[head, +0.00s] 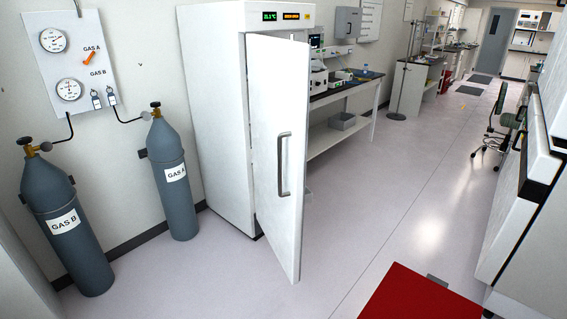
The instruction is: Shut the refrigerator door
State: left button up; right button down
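The white refrigerator (220,120) stands against the wall left of the middle in the head view, with a lit display panel at its top. Its door (285,215) is open and swung out toward the right front. A grey bar handle (284,165) is on the door's outer face, which is turned toward me. The inside of the refrigerator is hidden behind the door. Neither of my grippers shows in this view.
Two grey gas cylinders, GAS A (172,180) and GAS B (66,235), stand to the left. A bench (345,90) with lab equipment is behind the door. A red surface (420,297) is at the front right. Open floor (390,215) lies right of the door.

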aim_at(279, 70)
jog(key=u, duration=0.25)
jog(key=i, duration=1.15)
jog(key=z, duration=0.05)
